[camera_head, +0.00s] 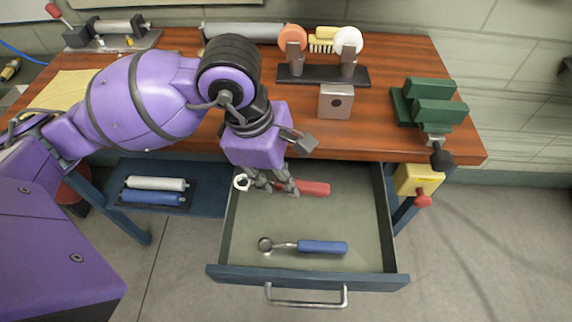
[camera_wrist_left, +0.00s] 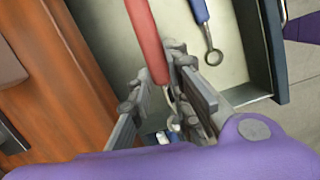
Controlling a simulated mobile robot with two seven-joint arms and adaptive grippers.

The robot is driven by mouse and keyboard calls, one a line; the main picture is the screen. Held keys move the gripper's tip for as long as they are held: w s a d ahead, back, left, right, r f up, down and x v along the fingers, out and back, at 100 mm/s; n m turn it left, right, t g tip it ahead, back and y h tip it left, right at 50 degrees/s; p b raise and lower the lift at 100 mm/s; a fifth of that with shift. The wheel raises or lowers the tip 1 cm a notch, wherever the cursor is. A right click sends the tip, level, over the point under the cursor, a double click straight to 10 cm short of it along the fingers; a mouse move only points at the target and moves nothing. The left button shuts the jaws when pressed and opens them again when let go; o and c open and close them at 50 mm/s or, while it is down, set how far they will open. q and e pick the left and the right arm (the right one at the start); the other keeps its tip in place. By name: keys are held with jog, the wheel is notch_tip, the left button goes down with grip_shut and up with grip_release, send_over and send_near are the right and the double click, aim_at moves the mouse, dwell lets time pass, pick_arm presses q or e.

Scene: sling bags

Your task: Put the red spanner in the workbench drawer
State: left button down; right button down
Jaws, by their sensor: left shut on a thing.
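The red spanner (camera_head: 312,188) has a red handle and a silver ring end. It is in or just above the open workbench drawer (camera_head: 365,235); I cannot tell whether it touches the floor. My left gripper (camera_head: 285,188) is shut on it near where handle meets shank. In the left wrist view the red spanner (camera_wrist_left: 147,40) runs up from between the fingers of the gripper (camera_wrist_left: 160,90). Its ring end is partly hidden by the fingers. My right gripper is not in view.
A blue-handled spanner (camera_head: 322,247) lies near the drawer's front. The wooden bench top (camera_head: 385,145) overhangs the drawer's back. A green vise (camera_head: 430,105), a metal block (camera_head: 336,101) and a bench grinder (camera_head: 322,72) stand on it. The drawer's right side is clear.

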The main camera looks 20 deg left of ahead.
pick_arm(q)
jog(key=shift+w+d+n, duration=0.2)
jog(key=shift+w+n, duration=0.2)
jog(key=shift+w, duration=0.05)
jog(key=shift+f, duration=0.3)
send_near(287, 208)
jog(key=x, duration=0.5)
jog(key=shift+f+b, duration=0.2)
jog(key=shift+b, duration=0.1)
jog(key=shift+f, duration=0.1)
jog(key=c, duration=1.6)
grip_release()
jog(key=shift+c, duration=0.2)
jog(key=v, duration=1.2)
jog(key=shift+s+p, duration=0.15)
jog(key=shift+p, duration=0.25)
